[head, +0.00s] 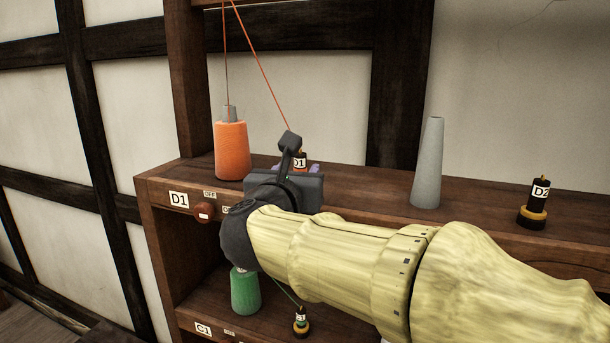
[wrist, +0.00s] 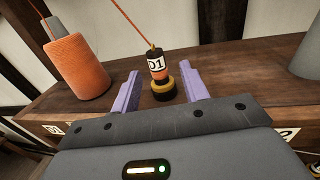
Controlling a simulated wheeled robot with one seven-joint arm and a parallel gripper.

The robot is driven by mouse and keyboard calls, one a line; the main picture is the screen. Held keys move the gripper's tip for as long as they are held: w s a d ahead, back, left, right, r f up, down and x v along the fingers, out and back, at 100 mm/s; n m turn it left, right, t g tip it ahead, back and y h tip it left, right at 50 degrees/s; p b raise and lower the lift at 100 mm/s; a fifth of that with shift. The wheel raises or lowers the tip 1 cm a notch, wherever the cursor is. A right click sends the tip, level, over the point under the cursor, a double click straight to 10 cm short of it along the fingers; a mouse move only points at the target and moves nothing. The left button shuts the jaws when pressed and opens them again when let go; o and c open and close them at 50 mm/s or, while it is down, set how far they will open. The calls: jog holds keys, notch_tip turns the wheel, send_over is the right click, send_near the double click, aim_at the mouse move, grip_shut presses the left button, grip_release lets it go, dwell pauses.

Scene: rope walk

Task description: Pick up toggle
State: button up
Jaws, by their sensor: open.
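A small dark upright piece labelled D1, which looks like the toggle (wrist: 157,66), stands in a yellow-and-black base (wrist: 163,90) on the wooden shelf top. An orange thread rises from its tip. In the head view the toggle (head: 299,161) is mostly hidden behind my gripper. My gripper (wrist: 159,74) is open and empty, with its purple fingers to the left and right of the toggle in the wrist view. Gaps show between the fingers and the toggle. I cannot tell exactly how far it is along the fingers' reach.
An orange thread cone (head: 232,150) stands left of the toggle, and its thread runs up and over. A bare grey cone (head: 428,163) and a D2 piece (head: 538,200) in its base stand to the right. A green cone (head: 245,291) stands below. Shelf between is clear.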

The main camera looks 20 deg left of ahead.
aim_at(298, 166)
jog(key=shift+w+a+p, duration=0.15)
jog(key=shift+w+p, duration=0.75)
jog(key=shift+p, duration=0.15)
jog(key=w+p, duration=0.2)
jog(key=shift+w+a+f, duration=0.1)
jog(key=shift+w+a, duration=0.2)
jog(key=shift+w, duration=0.1)
jog(key=shift+w+f, duration=0.15)
jog(key=shift+w, duration=0.3)
jog(key=shift+s, duration=0.15)
jog(key=shift+c, duration=0.5)
grip_shut()
